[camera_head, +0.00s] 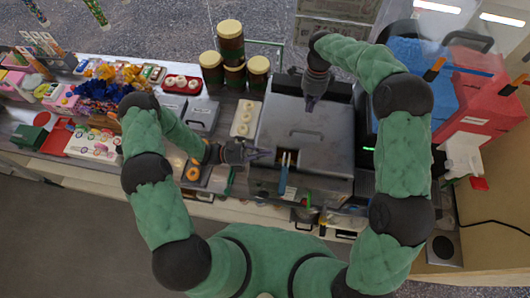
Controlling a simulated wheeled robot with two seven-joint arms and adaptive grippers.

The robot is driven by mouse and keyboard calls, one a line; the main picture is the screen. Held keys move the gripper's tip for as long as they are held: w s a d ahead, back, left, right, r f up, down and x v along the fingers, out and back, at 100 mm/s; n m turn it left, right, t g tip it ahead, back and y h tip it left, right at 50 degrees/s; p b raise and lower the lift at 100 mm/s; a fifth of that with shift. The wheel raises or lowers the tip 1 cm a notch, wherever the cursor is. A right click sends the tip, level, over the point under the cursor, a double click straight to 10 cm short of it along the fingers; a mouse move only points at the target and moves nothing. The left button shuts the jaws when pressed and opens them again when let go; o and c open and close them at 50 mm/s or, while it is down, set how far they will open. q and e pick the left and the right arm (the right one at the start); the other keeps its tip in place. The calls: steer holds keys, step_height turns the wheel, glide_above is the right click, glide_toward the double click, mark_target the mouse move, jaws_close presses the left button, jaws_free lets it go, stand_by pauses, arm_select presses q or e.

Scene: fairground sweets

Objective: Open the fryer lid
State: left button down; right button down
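The fryer (345,187) is a grey metal box on the counter in front of me. Its broad grey lid (325,125) lies across the top and looks flat. A dark handle shows on the lid. A small brownish opening shows at the lid's front edge, with a blue handle (283,178) sticking out toward me. My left gripper (268,153) is at the fryer's front left, its fingers pointing right and appearing apart; contact with the lid is unclear. My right gripper (311,108) points down over the back of the lid; its finger gap is too small to judge.
Brown canisters with tan lids (230,45) stand behind left of the fryer. A white tray (246,118) sits close at its left. Sweets and a red tray (182,85) fill the left counter. Red and blue containers (485,90) stand at the right.

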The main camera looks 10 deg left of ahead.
steer(key=c, duration=1.9)
jaws_free()
steer(key=shift+c, duration=0.2)
steer(key=o, duration=0.8)
steer(key=shift+o, duration=0.2)
